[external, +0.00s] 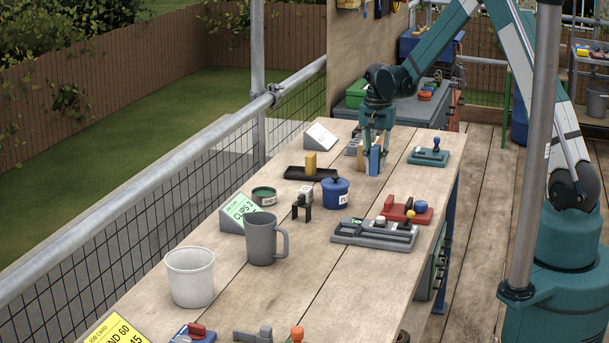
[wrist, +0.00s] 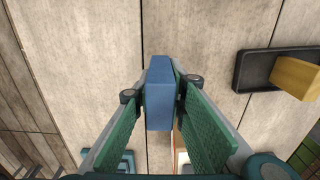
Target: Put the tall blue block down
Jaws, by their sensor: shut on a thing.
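The tall blue block (external: 375,161) stands roughly upright at the far part of the wooden workbench. My gripper (external: 375,146) points down with its fingers shut on the block's two sides. In the wrist view the blue block (wrist: 160,92) sits between the green finger pads. Its lower end is at or close to the bench top; I cannot tell whether it touches. A tan-orange piece shows just beside the block, partly hidden by it and a finger.
A black tray (wrist: 250,84) with a yellow block (wrist: 297,77) lies nearby. A teal device (external: 428,157) is to the right. Bare planks lie between.

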